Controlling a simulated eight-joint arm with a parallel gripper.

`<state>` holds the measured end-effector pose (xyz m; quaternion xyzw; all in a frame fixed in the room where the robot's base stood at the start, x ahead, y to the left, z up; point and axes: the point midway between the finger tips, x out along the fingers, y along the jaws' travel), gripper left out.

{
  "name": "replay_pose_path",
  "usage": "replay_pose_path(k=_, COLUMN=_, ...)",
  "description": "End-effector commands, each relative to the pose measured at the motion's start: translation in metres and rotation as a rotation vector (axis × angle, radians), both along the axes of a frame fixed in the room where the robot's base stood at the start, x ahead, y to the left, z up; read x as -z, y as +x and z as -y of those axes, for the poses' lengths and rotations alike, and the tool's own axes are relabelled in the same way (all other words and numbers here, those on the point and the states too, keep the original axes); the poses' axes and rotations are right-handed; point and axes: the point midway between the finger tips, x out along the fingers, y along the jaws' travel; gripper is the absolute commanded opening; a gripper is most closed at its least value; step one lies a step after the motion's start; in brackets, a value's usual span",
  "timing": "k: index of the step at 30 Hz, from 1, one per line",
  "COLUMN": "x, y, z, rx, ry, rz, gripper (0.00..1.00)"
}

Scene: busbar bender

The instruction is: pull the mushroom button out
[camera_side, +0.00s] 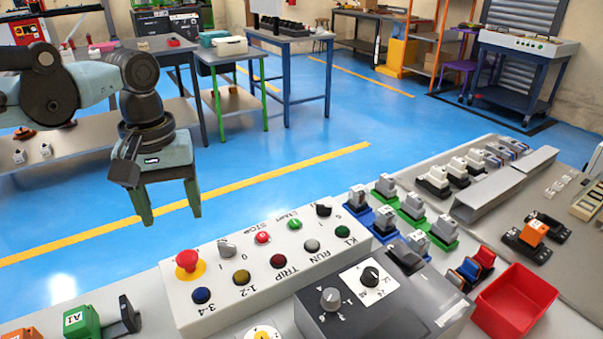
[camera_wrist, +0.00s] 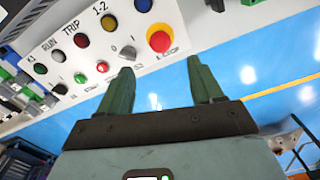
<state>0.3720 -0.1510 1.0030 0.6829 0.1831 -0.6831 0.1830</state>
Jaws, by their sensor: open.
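The mushroom button (camera_side: 187,261) is a red domed knob on a yellow round plate, at the far left corner of the white control box (camera_side: 230,308). In the wrist view the red mushroom button (camera_wrist: 160,41) shows at the upper middle, beyond and between my fingers. My gripper (camera_side: 171,216) has green fingers that point down, spread apart with nothing between them. It hangs above and behind the button in the side view, clear of the box. My gripper also shows open in the wrist view (camera_wrist: 161,75).
The box also carries a grey selector knob (camera_side: 226,247), a blue button (camera_side: 201,295) and several other buttons. A dark grey box with dials (camera_side: 385,300) and a red bin (camera_side: 515,299) stand to the right. A green block (camera_side: 82,322) is at the lower left.

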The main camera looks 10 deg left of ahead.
Motion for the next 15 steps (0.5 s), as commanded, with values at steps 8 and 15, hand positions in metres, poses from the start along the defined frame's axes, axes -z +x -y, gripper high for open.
replay_pose_path(k=8, x=-0.029, y=0.000, z=0.000, rx=0.000, ry=0.000, rz=0.000, gripper=0.66)
replay_pose_path(k=15, x=-0.033, y=0.000, z=0.000, rx=0.000, ry=0.000, rz=0.000, gripper=0.66)
